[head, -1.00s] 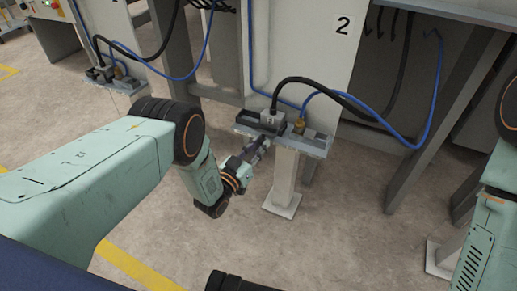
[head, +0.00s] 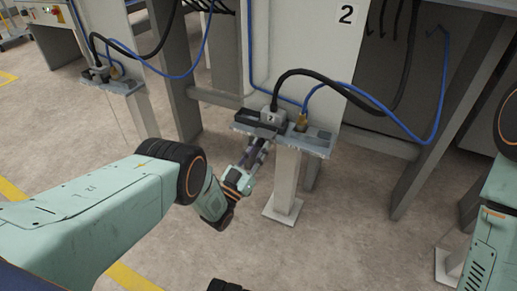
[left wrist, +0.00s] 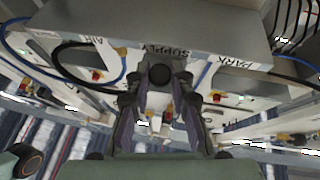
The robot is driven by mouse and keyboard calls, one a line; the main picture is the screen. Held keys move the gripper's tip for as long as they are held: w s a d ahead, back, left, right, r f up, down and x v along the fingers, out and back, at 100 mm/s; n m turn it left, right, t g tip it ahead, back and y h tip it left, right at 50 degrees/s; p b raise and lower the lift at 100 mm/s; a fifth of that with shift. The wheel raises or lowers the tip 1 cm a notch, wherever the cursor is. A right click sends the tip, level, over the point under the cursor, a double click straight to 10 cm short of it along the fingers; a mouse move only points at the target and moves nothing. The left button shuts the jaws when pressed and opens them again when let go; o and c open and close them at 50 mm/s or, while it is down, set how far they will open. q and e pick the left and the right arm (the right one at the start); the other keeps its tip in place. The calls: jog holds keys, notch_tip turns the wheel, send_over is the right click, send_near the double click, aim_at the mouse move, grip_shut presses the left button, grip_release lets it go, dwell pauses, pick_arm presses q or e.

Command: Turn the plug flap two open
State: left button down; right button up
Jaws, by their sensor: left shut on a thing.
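The grey connection ledge (head: 318,146) stands on a post below the panel marked 2. A black cable ends in a grey plug (head: 273,117) there, and a blue hose ends in a brass fitting (head: 301,124). A dark part at the ledge's left end, which looks like plug flap two (head: 250,128), lies beside the plug. My left gripper (head: 264,147) is at the ledge's front edge. In the left wrist view its fingers close around a dark round end (left wrist: 160,75), seemingly the flap's handle. The flap's angle is hard to tell.
A similar ledge (head: 122,87) with cable and hose stands at the left. A grey slanting leg (head: 425,150) stands to the right. The floor (head: 330,235) in front of the ledge is clear. In the wrist view, upside-down lettering marks the ledge edge.

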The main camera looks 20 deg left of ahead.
pick_arm(q)
jog(key=c, duration=1.2)
grip_release()
jog(key=shift+o, duration=0.2)
jog(key=v, duration=0.7)
jog(key=shift+s+f, duration=0.15)
jog(key=shift+s, duration=0.05)
